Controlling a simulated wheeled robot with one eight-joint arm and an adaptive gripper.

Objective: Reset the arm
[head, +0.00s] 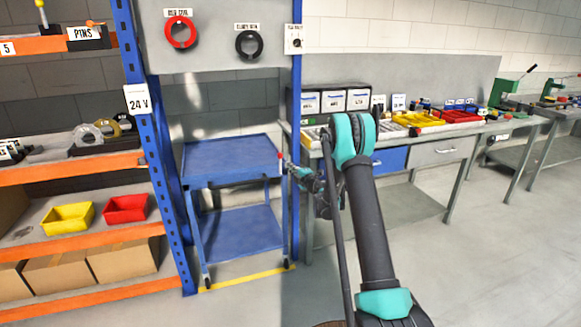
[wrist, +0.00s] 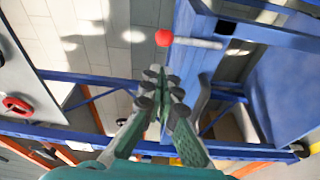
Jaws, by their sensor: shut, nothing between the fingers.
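The same red ball (head: 280,155) shows small beside the gripper in the head view.
An orange and blue rack with a yellow bin (head: 68,217) and a red bin (head: 126,208) stands left. A workbench with a grey drawer (head: 440,150) and trays stands right. A blue post (head: 297,100) rises close to the gripper. Floor at the right is clear.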

